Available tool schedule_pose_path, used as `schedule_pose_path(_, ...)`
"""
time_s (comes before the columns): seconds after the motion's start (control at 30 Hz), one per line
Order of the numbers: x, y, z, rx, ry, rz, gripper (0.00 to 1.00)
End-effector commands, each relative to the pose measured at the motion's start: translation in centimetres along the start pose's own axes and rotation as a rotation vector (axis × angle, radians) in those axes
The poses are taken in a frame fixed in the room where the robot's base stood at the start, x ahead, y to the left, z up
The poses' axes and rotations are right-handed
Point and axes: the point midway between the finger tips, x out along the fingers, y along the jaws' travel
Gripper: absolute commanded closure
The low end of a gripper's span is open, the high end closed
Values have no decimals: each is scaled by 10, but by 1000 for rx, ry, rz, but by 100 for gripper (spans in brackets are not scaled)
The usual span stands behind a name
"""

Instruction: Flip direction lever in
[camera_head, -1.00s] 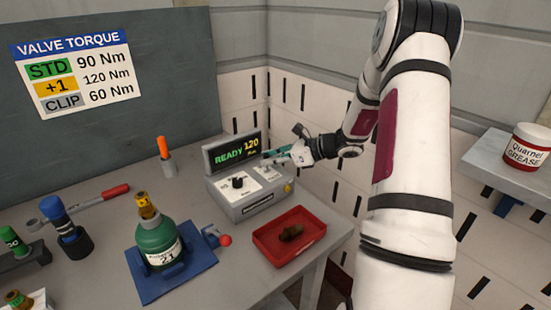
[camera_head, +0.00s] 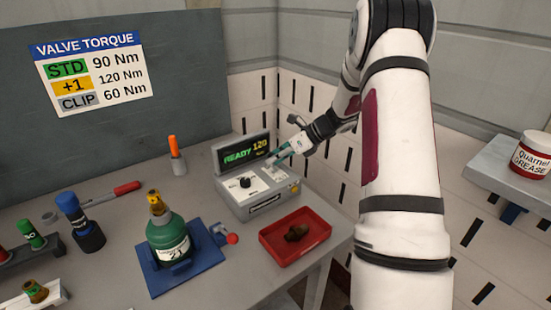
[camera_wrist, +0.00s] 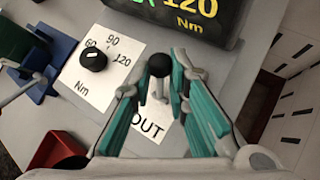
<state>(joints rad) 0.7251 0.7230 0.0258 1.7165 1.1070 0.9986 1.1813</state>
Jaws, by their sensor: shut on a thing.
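The direction lever (camera_wrist: 160,66) is a short stick with a black ball knob, standing on the control box (camera_head: 266,205). In the wrist view it stands between the fingers of my gripper (camera_wrist: 161,78), which is shut on it. The word OUT shows on the panel just below the lever; any opposite label is hidden by the fingers. In the head view my gripper (camera_head: 271,160) reaches down to the right part of the box top, and the lever is too small to make out. The display (camera_head: 243,152) reads READY 120 Nm.
A black torque dial (camera_wrist: 93,59) sits left of the lever. A red tray (camera_head: 269,250) with a brown part lies in front of the box. A green cylinder (camera_head: 168,243) stands on a blue fixture (camera_head: 150,281) at the left. An orange-tipped tool (camera_head: 173,147) stands behind.

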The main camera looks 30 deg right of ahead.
Motion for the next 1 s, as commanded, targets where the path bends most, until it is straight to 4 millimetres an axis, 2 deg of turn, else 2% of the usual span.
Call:
schedule_pose_path(0.13,0,-1,0,0,0,-2,100)
schedule_pose_path(0.17,0,-1,0,0,0,-3,80)
schedule_pose_path(0.2,0,-1,0,0,0,-2,71)
schedule_pose_path(0.23,0,-1,0,0,0,-2,70)
schedule_pose_path(0.5,0,0,0,-1,-1,-1,70)
schedule_pose_path(0.63,-7,-1,0,-1,-1,-2,70)
schedule_pose_path(0.77,-26,-1,0,-1,-2,-5,70)
schedule_pose_path(1.0,-76,-2,0,-2,-1,-6,70)
